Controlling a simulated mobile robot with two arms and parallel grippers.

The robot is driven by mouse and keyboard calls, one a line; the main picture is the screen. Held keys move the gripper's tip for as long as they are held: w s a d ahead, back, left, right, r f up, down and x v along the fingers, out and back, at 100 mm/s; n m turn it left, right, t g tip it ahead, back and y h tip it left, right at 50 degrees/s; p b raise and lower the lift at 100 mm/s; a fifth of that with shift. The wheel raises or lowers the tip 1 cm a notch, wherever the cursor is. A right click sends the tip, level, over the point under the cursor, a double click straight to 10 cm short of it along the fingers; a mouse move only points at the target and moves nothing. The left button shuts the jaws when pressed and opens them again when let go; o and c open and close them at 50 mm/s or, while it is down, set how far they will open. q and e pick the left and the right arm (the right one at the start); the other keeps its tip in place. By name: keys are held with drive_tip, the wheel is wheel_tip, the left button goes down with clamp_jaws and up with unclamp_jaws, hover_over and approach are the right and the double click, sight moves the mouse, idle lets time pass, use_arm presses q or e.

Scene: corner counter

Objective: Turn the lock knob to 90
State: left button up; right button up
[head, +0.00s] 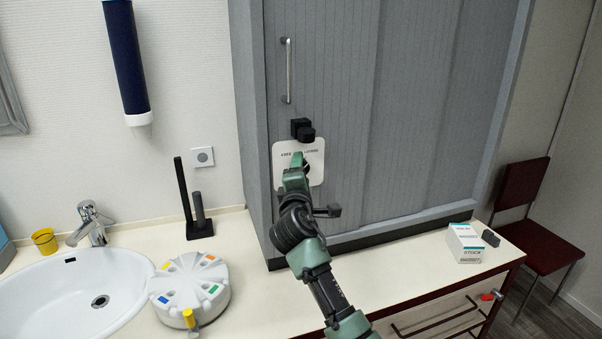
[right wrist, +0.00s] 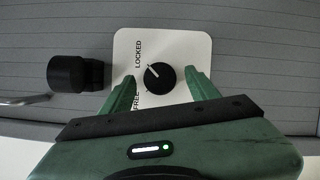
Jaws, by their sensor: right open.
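The lock knob (right wrist: 160,78) is round and black, on a white plate (right wrist: 188,44) marked LOCKED and FREE. Its white pointer line aims up and left in the right wrist view, towards the side with the two words. My right gripper (right wrist: 160,76) is open, with one green finger on each side of the knob; I cannot tell whether either touches it. In the head view my right gripper (head: 298,160) is in front of the plate (head: 315,148) and hides most of the knob. My left gripper is not in view.
A black block-like fitting (head: 302,130) sticks out just above the plate on the grey cabinet door (head: 345,110), below a metal handle (head: 288,70). A round pill organizer (head: 205,283), a black stand (head: 199,229) and a white box (head: 464,243) are on the counter.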

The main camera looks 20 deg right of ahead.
drive_tip(key=b+v, duration=0.2)
drive_tip(key=v, duration=0.5)
drive_tip(key=shift+s, duration=0.3)
drive_tip(key=shift+a+f, duration=0.1)
